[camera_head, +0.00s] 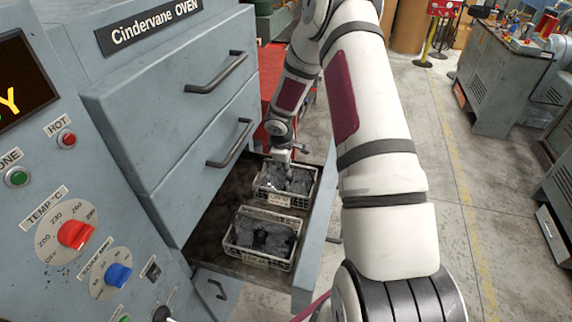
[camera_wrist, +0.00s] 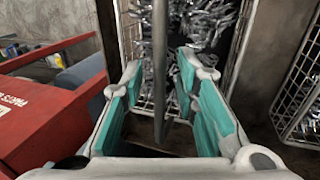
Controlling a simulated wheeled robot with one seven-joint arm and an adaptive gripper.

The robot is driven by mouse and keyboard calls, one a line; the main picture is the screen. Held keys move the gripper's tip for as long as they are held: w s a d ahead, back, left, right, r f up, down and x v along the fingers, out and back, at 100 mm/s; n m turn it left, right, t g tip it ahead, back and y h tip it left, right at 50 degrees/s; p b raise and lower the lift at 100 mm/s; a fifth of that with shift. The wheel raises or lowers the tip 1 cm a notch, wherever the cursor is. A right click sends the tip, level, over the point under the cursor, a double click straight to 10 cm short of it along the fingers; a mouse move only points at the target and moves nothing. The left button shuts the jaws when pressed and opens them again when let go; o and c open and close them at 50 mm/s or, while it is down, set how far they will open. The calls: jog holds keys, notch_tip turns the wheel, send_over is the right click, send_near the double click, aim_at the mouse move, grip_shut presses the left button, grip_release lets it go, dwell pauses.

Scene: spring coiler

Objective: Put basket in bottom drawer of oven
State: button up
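Under two closed drawers, a low drawer (camera_head: 208,238) of the Cindervane oven (camera_head: 150,85) is pulled out. Two wire baskets of grey metal parts stand in it: a far basket (camera_head: 268,196) and a near basket (camera_head: 250,259). My gripper (camera_head: 291,150) is just above the far basket. In the wrist view, my gripper (camera_wrist: 160,78) is open, its teal-padded fingers on either side of a thin grey bar (camera_wrist: 160,40), probably the basket's handle. I see a gap on both sides. The far basket (camera_wrist: 131,40) lies below, and the other basket (camera_wrist: 292,95) is at right.
A red box (camera_wrist: 50,120) stands close to the left of my gripper in the wrist view. Grey machines and a workbench (camera_head: 500,85) stand at right; the floor (camera_head: 440,190) between is clear.

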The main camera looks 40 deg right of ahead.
jog(key=v, duration=1.2)
notch_tip(320, 180, up, 13)
jog(key=m+h, duration=0.1)
jog(key=m, duration=0.1)
send_over(283, 185)
jog(key=s+a, duration=0.4)
jog(key=s+a+r+m+t+y, duration=0.1)
jog(key=s+a+r, duration=0.3)
jog(key=s, duration=0.4)
jog(key=s+a+r+m+t+y, duration=0.1)
jog(key=s+a+r+m, duration=0.1)
jog(key=s+a+r, duration=0.3)
jog(key=s+a+r+m+t+y, duration=0.1)
jog(key=s+a+r, duration=0.4)
jog(key=s, duration=0.6)
jog(key=shift+s+a+m+y, duration=0.35)
jog(key=shift+a+m, duration=0.45)
jog(key=shift+a, duration=0.3)
